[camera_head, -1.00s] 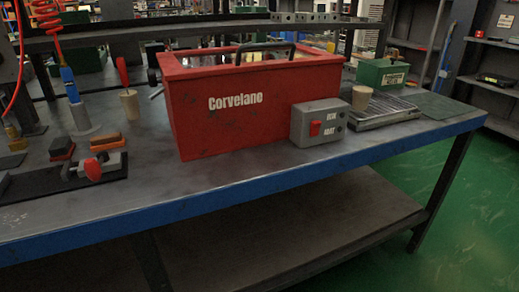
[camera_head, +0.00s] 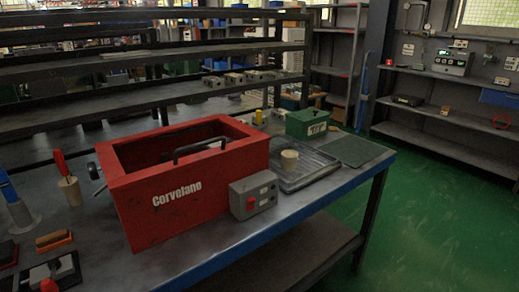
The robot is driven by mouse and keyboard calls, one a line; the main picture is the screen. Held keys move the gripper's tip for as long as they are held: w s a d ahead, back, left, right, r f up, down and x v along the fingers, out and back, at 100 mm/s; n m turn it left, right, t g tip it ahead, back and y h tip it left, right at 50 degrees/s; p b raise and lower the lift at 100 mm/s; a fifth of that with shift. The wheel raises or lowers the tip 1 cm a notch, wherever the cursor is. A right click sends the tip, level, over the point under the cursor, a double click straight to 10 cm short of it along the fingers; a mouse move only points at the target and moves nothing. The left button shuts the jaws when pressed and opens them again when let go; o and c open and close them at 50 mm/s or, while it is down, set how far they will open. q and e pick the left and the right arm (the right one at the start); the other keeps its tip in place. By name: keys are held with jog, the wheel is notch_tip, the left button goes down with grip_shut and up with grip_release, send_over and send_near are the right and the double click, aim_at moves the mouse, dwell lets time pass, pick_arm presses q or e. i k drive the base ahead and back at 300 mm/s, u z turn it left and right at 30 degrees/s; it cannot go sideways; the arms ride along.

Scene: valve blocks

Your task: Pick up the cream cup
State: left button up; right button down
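Nothing covers the cup from this side. Neither of my grippers shows in the head view.

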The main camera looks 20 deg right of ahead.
aim_at(289, 161)
jog(key=k, duration=0.5)
jog(key=z, duration=1.45)
jog(key=i, duration=1.05)
jog(key=u, duration=0.9)
